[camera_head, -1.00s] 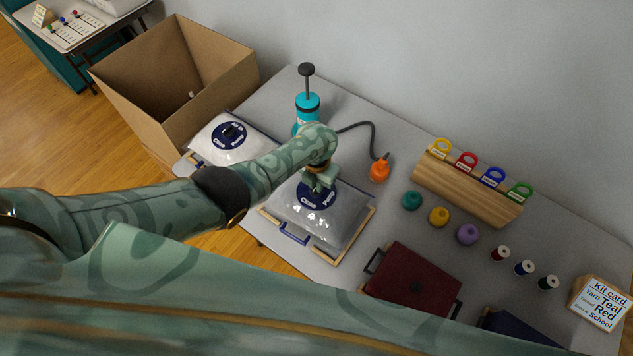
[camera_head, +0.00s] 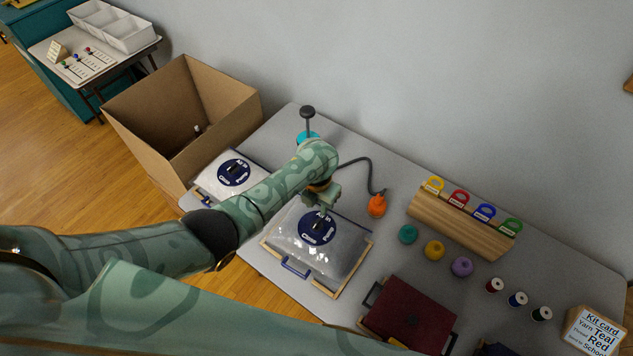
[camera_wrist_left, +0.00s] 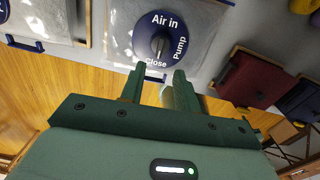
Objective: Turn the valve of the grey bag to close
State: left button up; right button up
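The grey bag (camera_head: 345,250) lies on the table with a round navy valve disc (camera_head: 306,236) marked Air in, Close and Pump. In the left wrist view the dark valve knob (camera_wrist_left: 158,45) stands at the disc's middle, lined up between Air in and Close; I cannot tell which end is its pointer. My left gripper (camera_head: 321,207) is above the disc. In the left wrist view its fingers (camera_wrist_left: 159,70) are apart and empty, with the knob just beyond the tips, not visibly touched. My right gripper is not in view.
A whiter bag (camera_head: 212,186) with a similar valve lies left, beside an open cardboard box (camera_head: 140,125). A teal pump (camera_head: 308,137) with a hose and an orange end (camera_head: 377,205) stands behind. A dark red case (camera_head: 410,315) lies right; yarn balls and spools lie beyond.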

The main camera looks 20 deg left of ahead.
pick_arm(q)
notch_tip(320, 180, up, 7)
jog(key=p, duration=0.2)
dwell(0.5)
